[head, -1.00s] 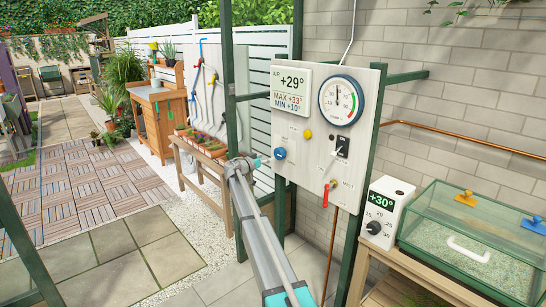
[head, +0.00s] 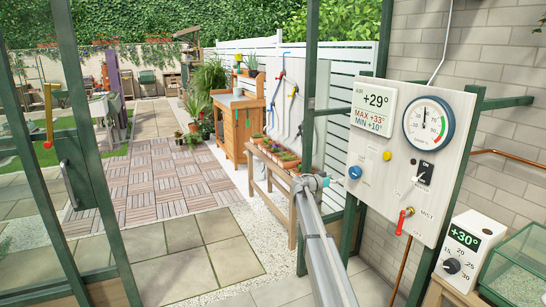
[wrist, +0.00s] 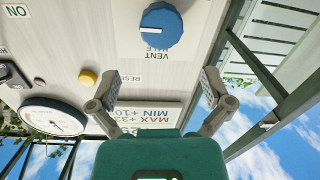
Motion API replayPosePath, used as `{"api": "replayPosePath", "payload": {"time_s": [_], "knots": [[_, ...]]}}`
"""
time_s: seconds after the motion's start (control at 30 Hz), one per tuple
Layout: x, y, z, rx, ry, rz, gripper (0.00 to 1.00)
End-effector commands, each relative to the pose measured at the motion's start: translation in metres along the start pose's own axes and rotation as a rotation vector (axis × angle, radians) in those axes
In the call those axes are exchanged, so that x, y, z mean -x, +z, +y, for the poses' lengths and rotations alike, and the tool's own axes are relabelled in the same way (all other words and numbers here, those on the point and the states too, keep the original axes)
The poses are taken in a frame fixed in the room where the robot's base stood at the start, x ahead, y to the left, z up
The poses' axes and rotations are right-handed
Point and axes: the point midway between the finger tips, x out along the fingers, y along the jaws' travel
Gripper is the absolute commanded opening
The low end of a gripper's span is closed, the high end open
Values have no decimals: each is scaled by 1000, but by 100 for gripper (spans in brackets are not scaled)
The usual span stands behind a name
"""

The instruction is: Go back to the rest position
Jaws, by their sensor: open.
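My gripper (wrist: 160,92) shows in the wrist view with its two grey fingers spread apart and nothing between them. It faces the pale control panel (wrist: 115,40), which appears upside down there. The blue vent knob (wrist: 161,26) lies ahead of the fingers, apart from them. The yellow button (wrist: 88,78) and the round gauge (wrist: 52,117) are at left. In the head view my arm reaches up toward the panel (head: 388,200), ending left of the blue knob (head: 354,172); the fingers cannot be made out there.
The red mist lever (head: 404,221) sits low on the panel. A white thermostat box (head: 463,250) and a glass propagator (head: 515,265) stand at right. Green frame posts (head: 85,150) flank the view. A bench with pots (head: 270,170) stands behind my arm; paving at left is clear.

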Motion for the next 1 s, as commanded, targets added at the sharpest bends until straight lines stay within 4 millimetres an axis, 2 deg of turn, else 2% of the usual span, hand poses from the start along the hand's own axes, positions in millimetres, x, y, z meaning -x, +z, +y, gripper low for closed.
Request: {"api": "replayPosePath", "payload": {"time_s": [0.17,0.27,0.47,0.77,1.0], "knots": [[19,14,37,52,7,-97,100],[35,29,65,103,4,-190,100],[82,65,130,238,-42,-420,100],[168,115,222,450,-219,-764,100],[250,142,293,613,-458,-1005,100]]}}
